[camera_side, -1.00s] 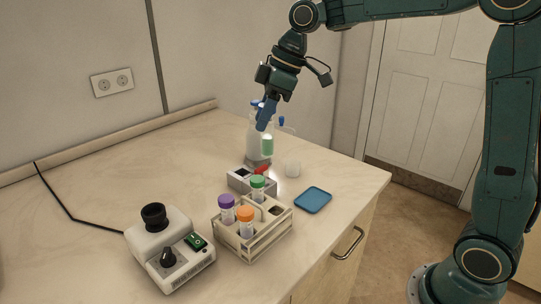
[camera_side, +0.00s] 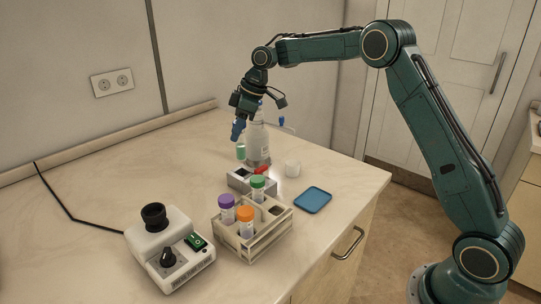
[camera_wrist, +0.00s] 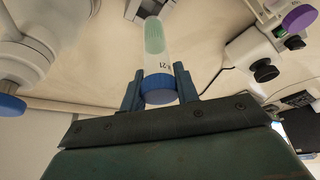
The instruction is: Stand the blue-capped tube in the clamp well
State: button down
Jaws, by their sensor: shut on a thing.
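My gripper (camera_side: 236,135) is shut on the blue-capped tube, high on the tube near its cap. In the wrist view the blue cap (camera_wrist: 159,92) sits between the two fingers (camera_wrist: 158,88), and the labelled tube body with green contents points away from the camera. In the side view the lower part of the tube (camera_side: 241,153) hangs below the fingers, and its cap is hidden. The clamp well is a grey block (camera_side: 238,184) with a dark square opening and a red lever (camera_side: 262,171). The tube hangs behind and above the block, apart from it.
A wash bottle (camera_side: 257,145) stands close behind my gripper. A rack (camera_side: 264,243) with purple-, orange- and green-capped tubes stands in front.

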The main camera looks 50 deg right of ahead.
aim_at(239, 155)
jog(key=shift+w+d+f, duration=0.15)
jog(key=shift+w+f, duration=0.1)
jog(key=shift+f, duration=0.05)
jog(key=shift+f, duration=0.1)
jog(key=shift+f, duration=3.9)
jog(key=shift+f, duration=0.15)
jog(key=c, duration=1.1)
grip_release()
jog(key=shift+o, duration=0.2)
jog(key=v, duration=1.2)
